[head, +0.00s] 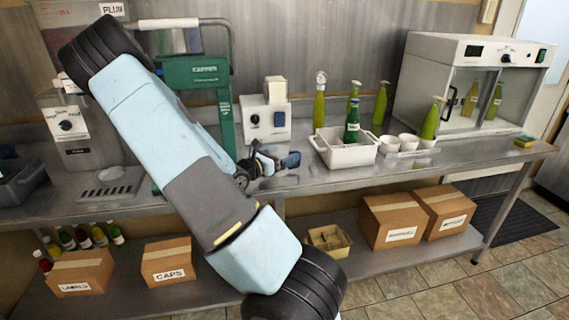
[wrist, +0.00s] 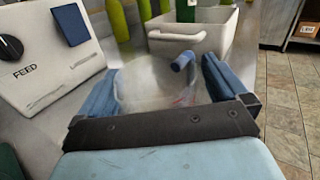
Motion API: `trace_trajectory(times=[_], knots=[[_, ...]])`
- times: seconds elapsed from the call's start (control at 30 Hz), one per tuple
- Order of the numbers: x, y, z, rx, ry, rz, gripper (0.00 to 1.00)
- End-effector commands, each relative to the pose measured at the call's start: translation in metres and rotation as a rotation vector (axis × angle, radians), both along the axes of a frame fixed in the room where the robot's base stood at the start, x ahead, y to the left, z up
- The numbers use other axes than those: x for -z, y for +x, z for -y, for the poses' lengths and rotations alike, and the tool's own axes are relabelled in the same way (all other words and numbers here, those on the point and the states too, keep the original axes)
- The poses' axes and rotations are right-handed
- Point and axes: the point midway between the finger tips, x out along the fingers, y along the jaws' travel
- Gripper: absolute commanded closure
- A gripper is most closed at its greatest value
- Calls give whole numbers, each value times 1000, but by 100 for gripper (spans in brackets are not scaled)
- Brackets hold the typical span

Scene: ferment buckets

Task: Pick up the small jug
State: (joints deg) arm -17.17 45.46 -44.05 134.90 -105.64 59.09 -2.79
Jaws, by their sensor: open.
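My gripper (head: 276,161) is low over the steel bench, in front of the white feeder box. It is open, with its two blue fingers spread. In the wrist view, a small clear jug (wrist: 150,88) stands between the fingers (wrist: 160,73), with faint red marks low on its side. A blue piece at its right, apparently its handle, is close to the right finger. I cannot tell whether either finger touches the jug. Its lower part is hidden behind the dark gripper body. In the head view I cannot make the jug out clearly.
The white feeder box (head: 265,120) stands close behind my gripper. A white tub (head: 346,155) with a green bottle is just to the right, with white cups (head: 409,142) beyond. A green capper (head: 198,75) stands left. Bare bench lies in front of the tub.

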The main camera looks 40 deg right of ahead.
Motion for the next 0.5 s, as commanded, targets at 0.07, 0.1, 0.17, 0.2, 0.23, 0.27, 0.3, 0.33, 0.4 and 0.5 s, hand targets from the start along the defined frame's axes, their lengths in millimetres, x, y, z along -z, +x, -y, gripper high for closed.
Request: trace_trajectory(times=[0.07,0.1,0.17,0.2,0.23,0.27,0.3,0.33,0.4,0.5], knots=[[0,0,0,0,0,0,1],[0,0,0,0,0,0,5],[0,0,0,0,0,0,11],[0,0,0,0,0,0,14],[0,0,0,0,0,0,17],[0,0,0,0,0,0,20],[0,0,0,0,0,0,24],[0,0,0,0,0,0,27],[0,0,0,0,0,0,34],[0,0,0,0,0,0,43]])
